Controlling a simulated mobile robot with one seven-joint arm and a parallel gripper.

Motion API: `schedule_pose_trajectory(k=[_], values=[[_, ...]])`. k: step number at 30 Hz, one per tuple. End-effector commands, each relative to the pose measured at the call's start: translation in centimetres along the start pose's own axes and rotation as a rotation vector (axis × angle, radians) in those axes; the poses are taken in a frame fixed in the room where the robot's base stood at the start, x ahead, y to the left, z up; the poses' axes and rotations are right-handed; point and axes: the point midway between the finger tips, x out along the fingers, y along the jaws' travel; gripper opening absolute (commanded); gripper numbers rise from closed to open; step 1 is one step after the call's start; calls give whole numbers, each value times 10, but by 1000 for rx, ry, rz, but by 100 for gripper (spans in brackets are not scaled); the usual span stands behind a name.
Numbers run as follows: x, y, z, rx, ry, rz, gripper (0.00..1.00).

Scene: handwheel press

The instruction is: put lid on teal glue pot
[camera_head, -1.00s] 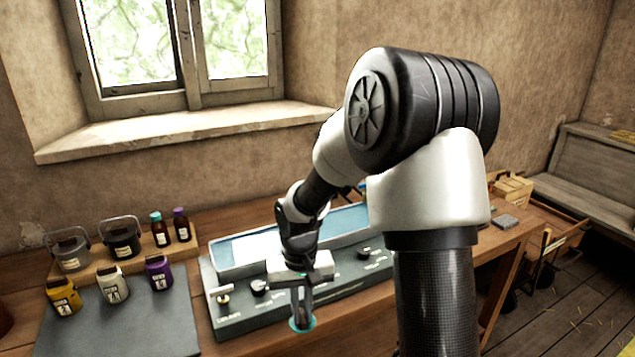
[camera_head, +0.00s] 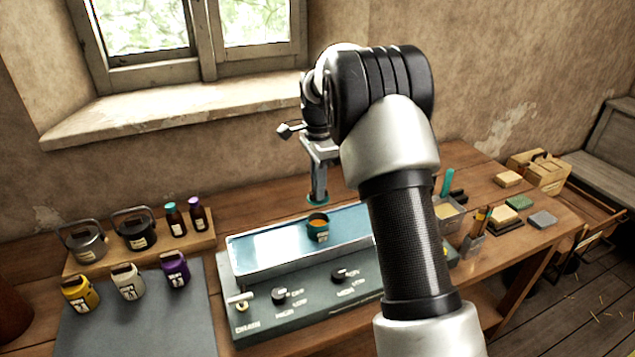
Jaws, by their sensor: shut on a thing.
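The teal glue pot (camera_head: 318,229) stands in the shallow light-blue basin of the control unit, with an orange-brown top surface showing, uncovered. My gripper (camera_head: 318,194) is above and just behind the pot in the picture, pointing down. It is shut on a teal lid (camera_head: 317,200), seen nearly edge-on below the fingers. The lid is apart from the pot, with a small gap in the picture. The exact depth between them is hard to tell.
The grey control unit (camera_head: 290,317) has knobs on its front. Yellow (camera_head: 80,294), white (camera_head: 128,283) and purple (camera_head: 176,270) pots stand on a dark mat (camera_head: 140,328). Two kettle-like pots and two bottles stand on a board behind. Brushes, sponges and a box lie at right.

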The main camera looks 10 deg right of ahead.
Motion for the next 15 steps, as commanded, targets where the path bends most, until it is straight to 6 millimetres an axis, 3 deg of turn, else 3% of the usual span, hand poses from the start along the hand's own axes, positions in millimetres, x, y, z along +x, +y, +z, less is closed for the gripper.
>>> schedule_pose_trajectory(k=[15], values=[[48,1,0,-2,0,1,0]])
